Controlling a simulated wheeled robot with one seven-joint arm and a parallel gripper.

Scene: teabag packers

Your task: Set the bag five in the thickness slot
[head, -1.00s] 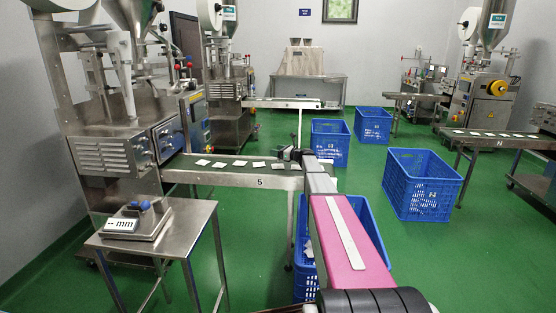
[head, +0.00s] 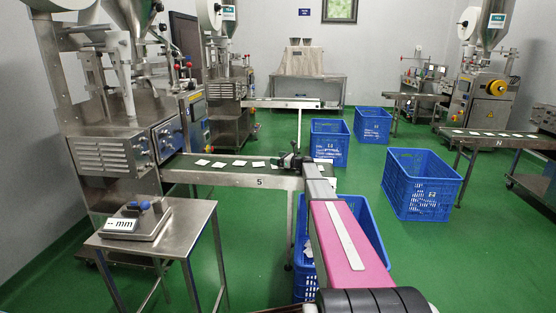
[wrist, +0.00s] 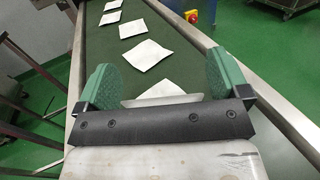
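Several flat white tea bags (head: 239,163) lie in a spaced row on the dark green belt of the conveyor marked 5 (head: 195,177). No label shows which is bag five. My gripper (head: 290,159) is over the right part of this belt. In the wrist view my gripper (wrist: 160,85) is open, its two green fingers wide apart. The edge of one white bag (wrist: 155,100) shows between them, partly hidden by the gripper body. The thickness gauge (head: 137,222), with a display reading "-- mm" and a blue knob, stands on the small steel table at left; its slot is too small to make out.
The small steel table (head: 185,238) stands in front of the large packing machine (head: 115,155). A blue crate (head: 372,222) is below the belt's right end, behind my arm. Other blue crates (head: 422,185) stand on the green floor, with open floor between the lines.

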